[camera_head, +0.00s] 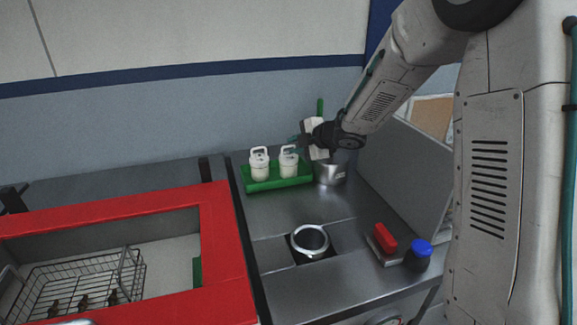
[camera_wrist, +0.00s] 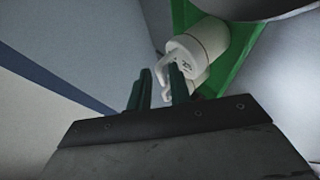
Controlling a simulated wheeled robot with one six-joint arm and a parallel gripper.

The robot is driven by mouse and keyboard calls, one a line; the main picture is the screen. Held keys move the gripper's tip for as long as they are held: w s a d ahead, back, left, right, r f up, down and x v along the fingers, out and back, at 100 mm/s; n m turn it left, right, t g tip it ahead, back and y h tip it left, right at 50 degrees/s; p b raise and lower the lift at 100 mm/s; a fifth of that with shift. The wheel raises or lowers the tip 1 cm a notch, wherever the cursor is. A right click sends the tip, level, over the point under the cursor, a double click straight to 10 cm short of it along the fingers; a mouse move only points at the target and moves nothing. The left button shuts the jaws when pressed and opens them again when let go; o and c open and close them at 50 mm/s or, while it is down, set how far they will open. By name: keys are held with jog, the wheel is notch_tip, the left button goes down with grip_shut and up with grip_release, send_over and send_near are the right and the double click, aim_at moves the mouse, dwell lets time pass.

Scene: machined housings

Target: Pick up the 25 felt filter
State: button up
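Two white cylindrical parts with loop handles on top stand upright in a green tray (camera_head: 277,184) at the back of the bench: a left one (camera_head: 260,166) and a right one (camera_head: 289,165). Their markings are too small to read, so I cannot tell which is the 25 felt filter. My gripper (camera_head: 298,139) is above the right end of the tray, close to the right part. In the wrist view my gripper's dark green fingers (camera_wrist: 158,88) are apart. One white part (camera_wrist: 208,42) is just beyond them, its handle near the right finger; I cannot tell whether they touch.
A metal cup (camera_head: 330,173) stands right of the tray, near my wrist. A metal ring (camera_head: 310,241) sits in a recess further forward. A red block (camera_head: 385,238) and a blue-capped container (camera_head: 420,252) are at right. A red-framed basin (camera_head: 225,250) with a wire basket is at left.

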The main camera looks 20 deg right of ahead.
grip_shut()
jog(key=shift+r, duration=0.15)
